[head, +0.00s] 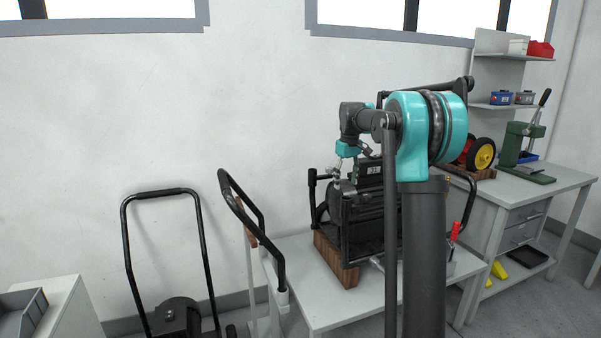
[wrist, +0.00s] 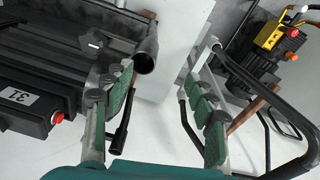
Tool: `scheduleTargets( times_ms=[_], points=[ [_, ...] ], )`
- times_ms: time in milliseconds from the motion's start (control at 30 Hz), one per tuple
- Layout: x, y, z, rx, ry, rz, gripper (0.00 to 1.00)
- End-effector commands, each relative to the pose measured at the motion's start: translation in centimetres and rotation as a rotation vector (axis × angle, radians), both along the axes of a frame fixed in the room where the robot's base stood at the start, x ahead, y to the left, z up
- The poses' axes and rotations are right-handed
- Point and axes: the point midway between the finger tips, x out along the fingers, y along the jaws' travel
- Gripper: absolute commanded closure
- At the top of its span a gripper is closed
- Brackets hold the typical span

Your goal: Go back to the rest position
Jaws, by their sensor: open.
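My gripper (head: 335,170) hangs from the teal and grey arm, just above the left part of a black machine (head: 367,203) on the table. In the wrist view its two green-padded fingers (wrist: 160,78) are spread apart, with nothing clamped between them. The end of a black tubular handle (wrist: 147,55) shows close to the left fingertip; I cannot tell whether they touch. The machine's dark housing (wrist: 40,85), with a "31" label and a red button, fills the left of the wrist view. My arm hides part of the machine in the head view.
The machine rests on wooden blocks (head: 335,262) on a light table (head: 300,251). Black-handled carts (head: 166,193) stand to the left. A workbench (head: 545,185) with a green press (head: 517,150) and a wheeled red item (head: 481,153) stands right. Another yellow and black machine (wrist: 270,38) shows in the wrist view.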

Motion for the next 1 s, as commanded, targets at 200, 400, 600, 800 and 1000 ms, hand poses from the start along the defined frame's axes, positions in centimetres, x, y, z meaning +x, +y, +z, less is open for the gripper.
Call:
scheduleTargets(
  times_ms=[200,400,600,800,1000],
  points=[
    [-8.6,-0.9,-3.8,0.018,-0.065,-0.12,0.43],
    [-17.4,-1.6,-8.4,0.04,-0.123,-0.23,0.43],
    [-27.1,-2.1,-13.9,0.068,-0.182,-0.341,0.43],
    [-35.9,-2.4,-19.2,0.097,-0.231,-0.436,0.43],
    [-40.4,-2.5,-22.1,0.113,-0.258,-0.484,0.43]
  ],
)
